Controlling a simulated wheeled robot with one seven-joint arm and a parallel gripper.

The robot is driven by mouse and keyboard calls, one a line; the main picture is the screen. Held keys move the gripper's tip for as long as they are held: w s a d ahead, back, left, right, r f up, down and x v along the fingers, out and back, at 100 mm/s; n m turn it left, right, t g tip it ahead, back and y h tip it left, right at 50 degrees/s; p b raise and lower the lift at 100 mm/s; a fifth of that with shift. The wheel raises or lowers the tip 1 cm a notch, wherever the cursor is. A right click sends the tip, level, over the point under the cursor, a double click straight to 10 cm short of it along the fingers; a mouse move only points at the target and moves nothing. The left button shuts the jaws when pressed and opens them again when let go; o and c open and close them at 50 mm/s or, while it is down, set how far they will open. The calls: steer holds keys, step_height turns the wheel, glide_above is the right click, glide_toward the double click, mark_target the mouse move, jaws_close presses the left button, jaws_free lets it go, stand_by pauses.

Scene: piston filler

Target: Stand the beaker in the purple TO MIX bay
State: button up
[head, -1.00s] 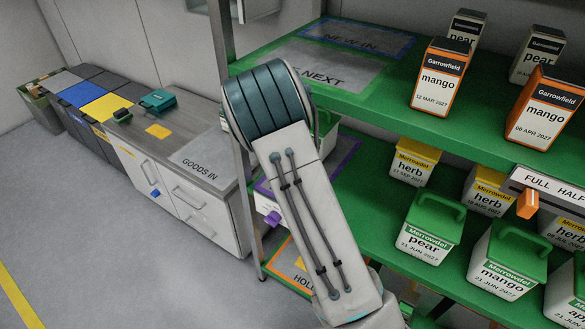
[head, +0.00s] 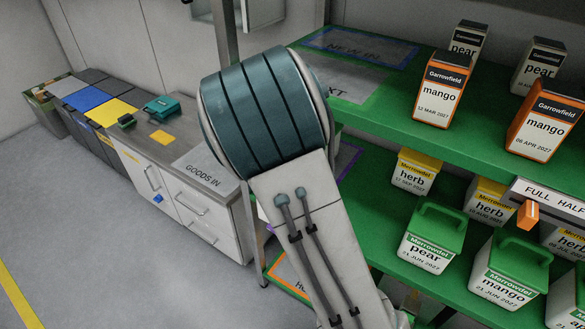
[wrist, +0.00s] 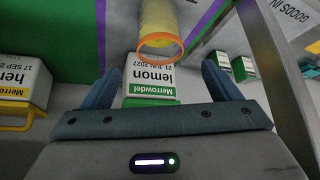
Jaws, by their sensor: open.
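The beaker (wrist: 157,28) is a yellowish, see-through cylinder with an orange rim, in the wrist view, which is upside down. Its rim faces my gripper and its base is cut off by the frame's top edge. It appears upright over the grey area between two purple strips (wrist: 206,29) of a bay. My gripper (wrist: 160,78) is open, its blue fingers spread, and the beaker shows beyond the fingertips, apart from them. In the head view my arm hides the gripper and beaker; only a bit of the bay's purple edge (head: 347,158) shows.
A lemon box (wrist: 150,82) stands beyond the gap between my fingers. A herb box (wrist: 22,78) is at the wrist view's left. A shelf post (wrist: 268,70) rises at right. The green shelves (head: 372,229) hold several boxes; the floor (head: 110,240) at left is clear.

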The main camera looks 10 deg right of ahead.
steer(key=s+r+n+g, duration=0.1)
steer(key=s+r, duration=0.3)
steer(key=s, duration=0.5)
steer(key=s+d+r+n+g+y, duration=0.1)
steer(key=s+r, duration=0.3)
steer(key=s, duration=0.6)
steer(key=s+d+r+n+g+y, duration=0.1)
steer(key=s+r, duration=0.3)
steer(key=s, duration=0.5)
steer(key=shift+s+r+n, duration=0.15)
steer(key=shift+s+n, duration=0.1)
steer(key=shift+n, duration=0.35)
